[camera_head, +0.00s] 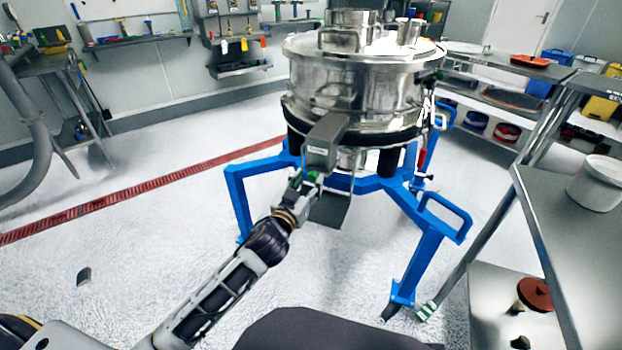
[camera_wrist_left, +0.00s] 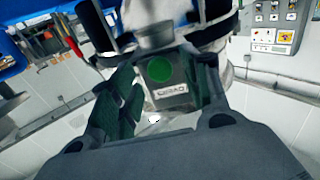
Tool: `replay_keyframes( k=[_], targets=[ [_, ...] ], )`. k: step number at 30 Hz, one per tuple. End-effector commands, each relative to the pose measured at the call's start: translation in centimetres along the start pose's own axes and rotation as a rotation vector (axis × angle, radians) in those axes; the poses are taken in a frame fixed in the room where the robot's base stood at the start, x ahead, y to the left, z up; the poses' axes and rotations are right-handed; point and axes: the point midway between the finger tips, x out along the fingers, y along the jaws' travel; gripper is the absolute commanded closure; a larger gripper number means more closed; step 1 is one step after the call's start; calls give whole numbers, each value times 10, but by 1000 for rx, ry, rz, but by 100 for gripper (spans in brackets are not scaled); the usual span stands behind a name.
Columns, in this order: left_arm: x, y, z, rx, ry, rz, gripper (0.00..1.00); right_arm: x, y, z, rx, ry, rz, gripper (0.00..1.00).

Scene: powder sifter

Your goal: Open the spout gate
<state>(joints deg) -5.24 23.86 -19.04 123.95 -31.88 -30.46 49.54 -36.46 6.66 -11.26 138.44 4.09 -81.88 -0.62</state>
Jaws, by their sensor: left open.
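The powder sifter is a round steel drum (camera_head: 350,85) on a blue legged frame (camera_head: 240,190). A grey box-shaped spout (camera_head: 328,135) slopes out from its front left side; its lower end carries a small label. In the left wrist view the spout's grey end (camera_wrist_left: 175,97) shows a green disc (camera_wrist_left: 159,70) and the label. My left gripper (camera_head: 306,184) is just below the spout end. In the wrist view its open dark green fingers (camera_wrist_left: 165,85) stand on either side of the grey end. I cannot tell whether they touch it. My right gripper is out of view.
A steel table (camera_head: 560,240) with a white tub (camera_head: 597,183) stands at the right. Wall shelves with tools (camera_head: 235,45) are at the back. A red floor drain (camera_head: 150,187) crosses the floor. The floor left of the sifter is mostly free.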

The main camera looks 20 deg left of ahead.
Motion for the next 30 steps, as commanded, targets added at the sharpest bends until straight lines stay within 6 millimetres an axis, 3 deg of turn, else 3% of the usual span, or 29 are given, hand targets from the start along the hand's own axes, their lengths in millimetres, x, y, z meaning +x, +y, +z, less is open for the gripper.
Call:
replay_keyframes(
  k=[12, 25, 30],
  targets=[
    [23, 0, 0, 0, 1, 1, 53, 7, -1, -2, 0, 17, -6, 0],
    [26, 0, 0, 0, 0, 0, 53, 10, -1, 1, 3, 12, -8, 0],
    [26, 0, 0, 0, 0, 0, 72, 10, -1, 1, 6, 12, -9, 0]
  ],
)
